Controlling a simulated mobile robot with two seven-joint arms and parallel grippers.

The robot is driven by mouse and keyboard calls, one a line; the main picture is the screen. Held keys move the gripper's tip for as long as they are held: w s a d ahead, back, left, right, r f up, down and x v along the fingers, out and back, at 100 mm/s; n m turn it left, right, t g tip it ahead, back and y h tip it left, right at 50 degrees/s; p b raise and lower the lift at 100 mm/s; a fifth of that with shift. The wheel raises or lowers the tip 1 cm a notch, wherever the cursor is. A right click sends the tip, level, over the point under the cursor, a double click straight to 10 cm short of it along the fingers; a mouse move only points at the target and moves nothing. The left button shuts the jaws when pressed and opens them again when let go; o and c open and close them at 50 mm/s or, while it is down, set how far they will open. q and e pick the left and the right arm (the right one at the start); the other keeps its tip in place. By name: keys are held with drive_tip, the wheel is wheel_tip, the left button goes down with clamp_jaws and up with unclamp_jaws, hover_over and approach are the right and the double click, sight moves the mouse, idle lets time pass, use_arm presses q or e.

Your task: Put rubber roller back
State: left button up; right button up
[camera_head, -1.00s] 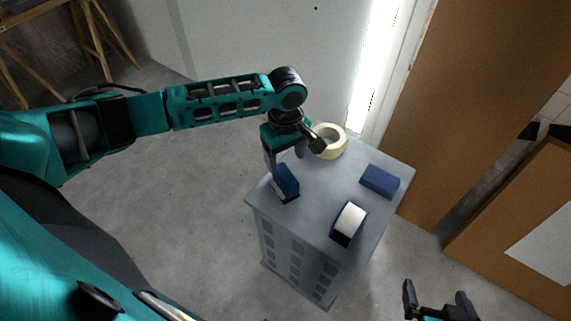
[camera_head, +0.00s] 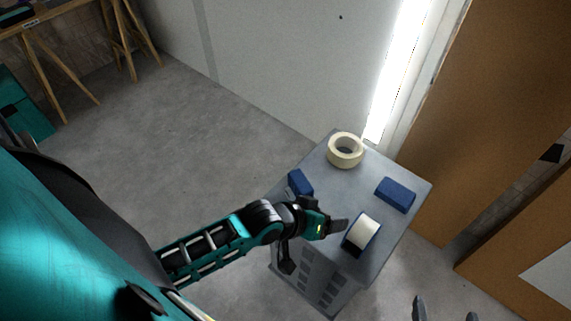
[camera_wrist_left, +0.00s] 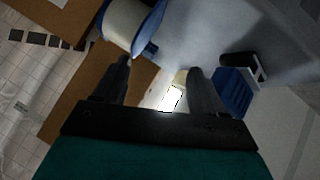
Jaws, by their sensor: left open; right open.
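What looks like the rubber roller (camera_head: 300,183) lies on the left side of a grey cabinet top (camera_head: 340,185), partly hidden by my left arm. In the left wrist view, its blue part (camera_wrist_left: 232,92) shows beside a black cylinder with a pale bracket. My left gripper (camera_head: 315,245) is open over the cabinet's near-left edge, apart from it. The left wrist view shows the two fingers (camera_wrist_left: 158,68) spread with nothing between them. My right gripper (camera_head: 446,310) is open at the bottom edge; only its fingertips show, clear of the cabinet.
A cream tape roll (camera_head: 345,150) lies at the cabinet's back corner. A blue block (camera_head: 396,194) lies on the right. A white roll with blue sides (camera_head: 362,232) lies close to my left gripper. Brown boards (camera_head: 490,110) lean at right. Floor at left is clear.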

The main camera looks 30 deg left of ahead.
use_arm(q)
drive_tip(key=s+a+m+t+y, duration=0.2)
drive_tip(key=s+a+m, duration=0.1)
drive_tip(key=s+a, duration=0.3)
drive_tip(key=shift+a+y, duration=0.15)
drive_tip(key=shift+y, duration=0.15)
drive_tip(key=shift+f, duration=0.15)
idle(0.8)
